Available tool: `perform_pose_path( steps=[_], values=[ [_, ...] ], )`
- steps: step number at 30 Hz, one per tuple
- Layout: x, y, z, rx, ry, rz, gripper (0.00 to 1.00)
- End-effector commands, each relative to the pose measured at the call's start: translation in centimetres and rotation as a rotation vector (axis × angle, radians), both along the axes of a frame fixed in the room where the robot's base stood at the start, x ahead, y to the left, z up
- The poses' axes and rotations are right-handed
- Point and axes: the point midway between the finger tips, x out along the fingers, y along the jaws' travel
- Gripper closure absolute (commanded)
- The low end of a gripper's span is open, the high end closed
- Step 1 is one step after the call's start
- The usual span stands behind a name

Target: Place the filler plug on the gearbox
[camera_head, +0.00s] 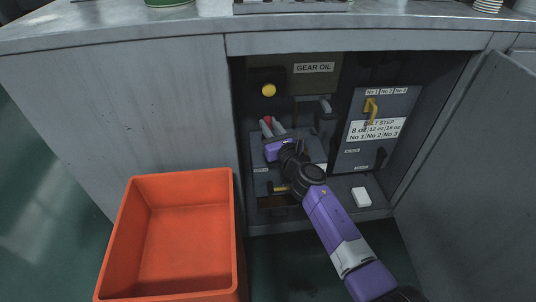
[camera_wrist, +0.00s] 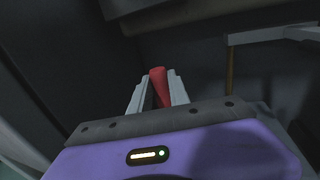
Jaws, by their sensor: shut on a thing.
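My gripper (camera_head: 272,127) is inside the open cabinet, with its fingers pointing toward the back. In the wrist view my gripper (camera_wrist: 157,92) is shut on a red plug (camera_wrist: 158,80), whose rounded red end shows between the fingers. The red plug (camera_head: 267,120) also shows as a small red spot in the head view. A grey housing (camera_head: 261,181), which looks like the gearbox, lies below my gripper. The plug's lower end and any filler opening are hidden. I cannot tell whether the plug touches the gearbox.
A gear oil tank (camera_head: 295,80) hangs above, with a yellow knob (camera_head: 268,90) near it. A labelled panel (camera_head: 375,130) with a yellow handle stands at right. A white block (camera_head: 361,197) lies on the cabinet floor. An orange crate (camera_head: 185,235) stands at front left. An open door (camera_head: 475,175) bounds the right.

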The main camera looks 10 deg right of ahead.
Motion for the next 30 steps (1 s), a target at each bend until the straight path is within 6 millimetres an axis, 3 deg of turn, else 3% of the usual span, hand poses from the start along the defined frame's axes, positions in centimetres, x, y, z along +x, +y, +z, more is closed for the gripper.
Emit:
perform_pose_path(
  steps=[9, 19, 27, 30],
  values=[
    [0.0, 0.1, -5.1, 0.001, 0.000, -0.001, 1.00],
    [0.0, 0.0, -6.8, 0.002, 0.001, 0.000, 1.00],
    [0.0, 0.1, -9.9, 0.001, 0.000, 0.000, 1.00],
    [0.0, 0.0, -10.0, 0.001, -0.001, -0.001, 1.00]
  ],
)
